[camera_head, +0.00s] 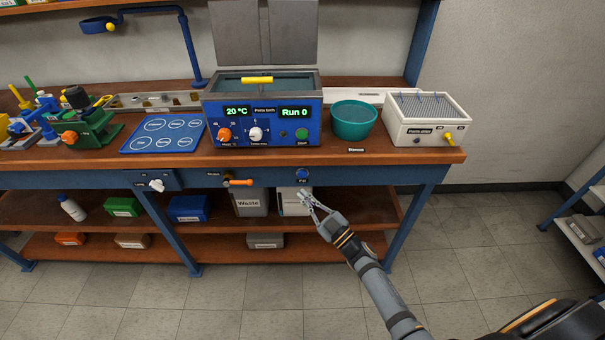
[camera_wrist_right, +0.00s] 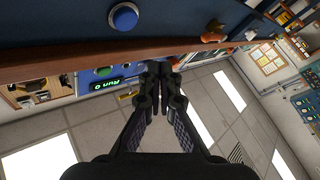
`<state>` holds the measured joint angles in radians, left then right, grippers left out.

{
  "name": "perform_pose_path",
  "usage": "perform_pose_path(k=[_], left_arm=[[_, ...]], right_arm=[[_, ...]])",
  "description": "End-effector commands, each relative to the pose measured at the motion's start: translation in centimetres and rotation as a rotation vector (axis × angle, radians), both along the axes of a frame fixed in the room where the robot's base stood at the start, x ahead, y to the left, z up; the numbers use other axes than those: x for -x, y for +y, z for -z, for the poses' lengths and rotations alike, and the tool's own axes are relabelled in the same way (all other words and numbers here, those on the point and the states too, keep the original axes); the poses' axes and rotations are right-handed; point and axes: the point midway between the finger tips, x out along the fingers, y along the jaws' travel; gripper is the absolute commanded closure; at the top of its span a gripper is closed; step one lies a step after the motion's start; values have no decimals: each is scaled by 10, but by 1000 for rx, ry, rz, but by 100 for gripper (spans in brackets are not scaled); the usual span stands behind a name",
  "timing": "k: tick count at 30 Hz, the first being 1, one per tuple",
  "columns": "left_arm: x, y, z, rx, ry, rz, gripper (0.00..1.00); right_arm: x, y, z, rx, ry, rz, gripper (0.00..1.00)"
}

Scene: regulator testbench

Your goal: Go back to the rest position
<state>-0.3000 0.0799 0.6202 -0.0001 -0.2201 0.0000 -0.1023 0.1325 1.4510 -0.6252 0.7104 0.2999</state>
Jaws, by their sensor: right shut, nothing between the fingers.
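My right gripper (camera_head: 307,198) is in front of the bench, below the table edge. Its fingers are shut with nothing between them, and they show in the right wrist view (camera_wrist_right: 160,70) too. The fingertips are just below a blue push button (camera_head: 303,174) on the bench's front rail, apart from it as far as I can tell. The button also shows in the right wrist view (camera_wrist_right: 123,16). My left gripper is not in view.
The parts bath (camera_head: 262,118) reads 20 °C and Run 0, with its lid up. A teal basin (camera_head: 354,120) and a white parts drier (camera_head: 425,120) stand to its right. An orange-handled valve (camera_head: 238,182) juts from the rail. The floor (camera_head: 470,230) right of the bench is clear.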

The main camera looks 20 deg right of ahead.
Motion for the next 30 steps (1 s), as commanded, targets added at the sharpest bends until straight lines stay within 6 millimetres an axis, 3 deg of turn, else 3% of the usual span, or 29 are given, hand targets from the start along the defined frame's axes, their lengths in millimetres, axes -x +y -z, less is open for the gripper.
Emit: perform_pose_path(k=[11, 14, 17, 21, 23, 26, 27, 30], left_arm=[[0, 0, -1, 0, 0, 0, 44], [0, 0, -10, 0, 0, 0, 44], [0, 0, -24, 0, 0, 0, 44], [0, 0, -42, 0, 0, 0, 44], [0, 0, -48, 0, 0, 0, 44], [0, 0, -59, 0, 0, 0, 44], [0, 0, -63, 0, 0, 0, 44], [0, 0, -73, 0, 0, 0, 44]], right_arm=[[0, -2, 4, -3, 16, 8, 100], [1, -15, 36, -19, 121, 70, 100], [16, -41, 102, -38, 331, 184, 100], [73, -75, 210, -45, 677, 352, 100], [107, -86, 251, -41, 821, 412, 100], [175, -100, 308, -29, 1052, 498, 100], [206, -104, 328, -21, 1146, 530, 100], [286, -110, 366, -4, 1366, 596, 100]])
